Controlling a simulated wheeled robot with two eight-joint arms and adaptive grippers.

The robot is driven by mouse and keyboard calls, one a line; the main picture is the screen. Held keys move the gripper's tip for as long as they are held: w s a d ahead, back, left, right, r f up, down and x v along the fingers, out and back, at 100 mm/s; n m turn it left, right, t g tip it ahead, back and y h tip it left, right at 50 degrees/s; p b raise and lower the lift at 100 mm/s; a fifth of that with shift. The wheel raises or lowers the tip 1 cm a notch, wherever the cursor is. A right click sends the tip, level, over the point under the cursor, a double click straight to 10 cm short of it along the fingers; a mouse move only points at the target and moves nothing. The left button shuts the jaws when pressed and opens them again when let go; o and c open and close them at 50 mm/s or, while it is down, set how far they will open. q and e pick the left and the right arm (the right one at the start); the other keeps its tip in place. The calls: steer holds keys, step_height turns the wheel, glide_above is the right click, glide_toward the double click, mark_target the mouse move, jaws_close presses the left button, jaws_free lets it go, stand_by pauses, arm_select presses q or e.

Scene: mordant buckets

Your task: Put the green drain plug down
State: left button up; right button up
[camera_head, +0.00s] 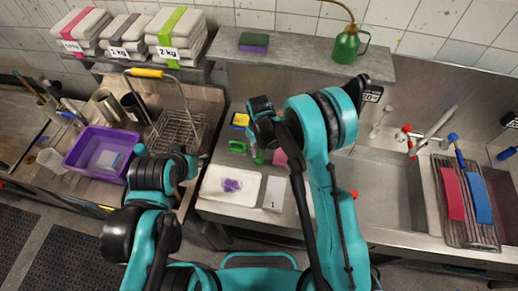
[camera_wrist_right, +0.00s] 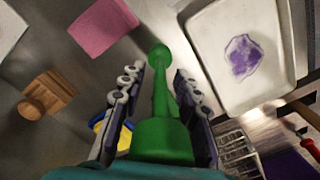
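The green drain plug shows in the right wrist view (camera_wrist_right: 162,140), its wide end between the fingers and its thin stem and round knob pointing away from the camera. My right gripper (camera_wrist_right: 158,95) has a finger against each side of the wide end and appears shut on it. In the head view the right gripper (camera_head: 262,130) is over the counter behind the white tray, with a bit of green below it. My left gripper (camera_head: 185,165) is at the left, near the wire rack; its fingers are not clear.
A white tray (camera_head: 212,193) with a purple piece lies on the counter, near a pink block (camera_head: 280,157) and white card (camera_head: 273,193). A wooden block (camera_wrist_right: 45,93) lies beside the gripper. A purple bin (camera_head: 85,160) stands left; the sink (camera_head: 385,195) is at right.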

steer(key=shift+r, duration=0.2)
step_height(320, 180, up, 12)
steer(key=shift+d+r, duration=0.1)
steer(key=s+d+r+m+t, duration=0.3)
steer(key=s+d+r, duration=0.5)
steer(key=d+r, duration=0.35)
steer(key=s+d+r+m+t, duration=0.1)
steer(key=s+d+m+t, duration=0.2)
steer(key=s+d, duration=0.3)
steer(key=s+t, duration=0.1)
steer(key=s, duration=0.3)
steer(key=shift+s+d+r+m, duration=0.15)
steer(key=shift+s+r+m, duration=0.15)
steer(key=shift+m, duration=0.1)
steer(key=shift+f, duration=0.1)
